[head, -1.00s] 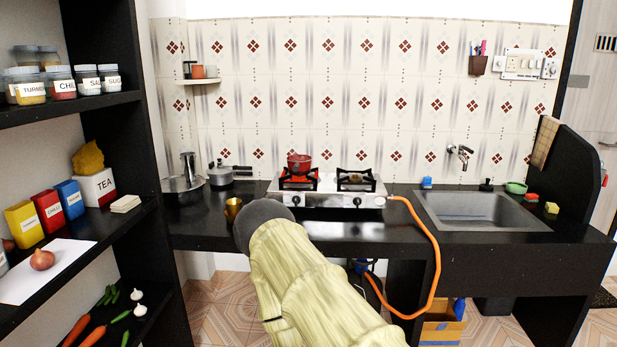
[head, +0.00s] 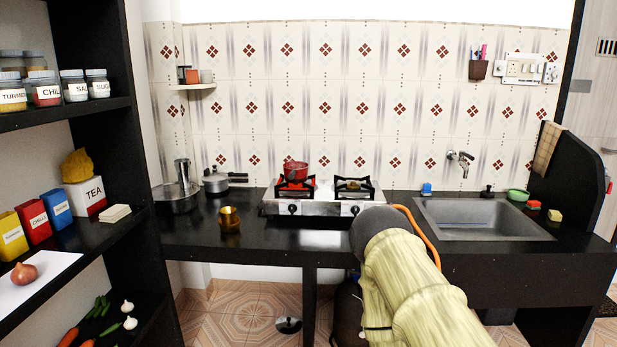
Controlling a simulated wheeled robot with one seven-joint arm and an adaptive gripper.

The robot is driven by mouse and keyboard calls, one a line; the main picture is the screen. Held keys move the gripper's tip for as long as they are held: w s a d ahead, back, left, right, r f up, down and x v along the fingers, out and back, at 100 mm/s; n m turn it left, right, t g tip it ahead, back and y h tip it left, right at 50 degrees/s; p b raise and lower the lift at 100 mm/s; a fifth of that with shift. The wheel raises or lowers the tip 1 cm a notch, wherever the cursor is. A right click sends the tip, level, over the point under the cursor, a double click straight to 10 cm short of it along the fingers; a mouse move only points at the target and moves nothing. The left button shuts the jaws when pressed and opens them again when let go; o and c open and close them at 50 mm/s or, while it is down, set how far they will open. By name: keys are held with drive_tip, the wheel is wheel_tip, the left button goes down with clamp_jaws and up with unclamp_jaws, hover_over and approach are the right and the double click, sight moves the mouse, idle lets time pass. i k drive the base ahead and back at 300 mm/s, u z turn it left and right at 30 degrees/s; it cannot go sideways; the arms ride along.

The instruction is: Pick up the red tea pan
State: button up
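The red tea pan (head: 295,171) is small and sits upright on the left burner of the steel two-burner stove (head: 325,207). That burner glows red under it. My arm reaches in from the lower right, covered in pale yellow cloth, with a dark rounded part at its far end in front of the stove's right front corner. My gripper's fingers do not show; the arm hides them or they are out of sight. The pan stands apart from my arm, up and to the left of it.
A brass cup (head: 229,219) stands on the black counter (head: 215,245) left of the stove. Steel pots (head: 216,181) stand at the back left. An orange hose (head: 425,240) runs beside my arm. The sink (head: 480,218) is at right, a black shelf (head: 100,238) at left.

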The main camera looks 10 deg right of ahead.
sight(291, 175)
drive_tip(key=u, duration=0.05)
drive_tip(key=i, duration=1.4)
